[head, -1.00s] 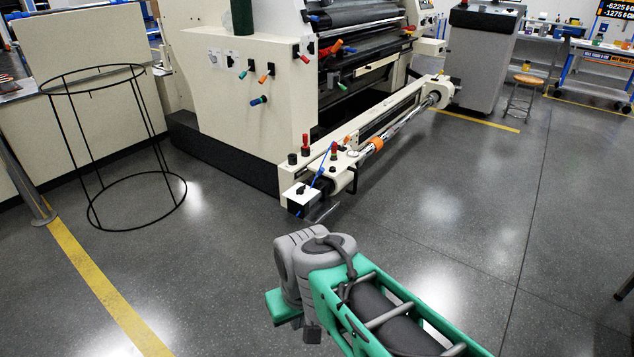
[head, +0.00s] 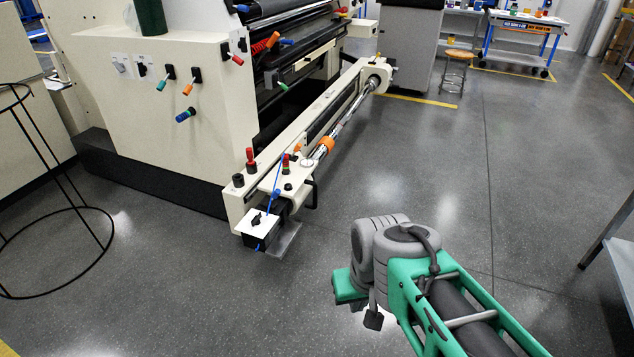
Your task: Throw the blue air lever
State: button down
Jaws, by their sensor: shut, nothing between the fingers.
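The most likely blue air lever is a blue-ended handle (head: 185,115) low on the cream side panel of the machine. A thin blue rod or hose (head: 275,193) also shows by the front end of the shaft, and a small blue knob (head: 287,41) sits higher up; I cannot tell for certain which is the air lever. My gripper (head: 373,319) shows only as a small dark end below my arm's grey joint, mostly hidden by the arm. It is shut and empty, well right of and nearer than the machine, touching nothing.
Other coloured levers sit on the panel, including green (head: 165,78) and orange (head: 191,84) ones. The cream rail with a chrome shaft (head: 352,121) juts out on the right. A black wire stand (head: 95,228) is at the left, a bench edge (head: 619,245) at the right. The floor between is clear.

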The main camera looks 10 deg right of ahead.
aim_at(277, 192)
jog(key=u, duration=0.1)
jog(key=i, duration=0.85)
jog(key=u, duration=0.85)
jog(key=i, duration=0.35)
jog(key=u, duration=0.3)
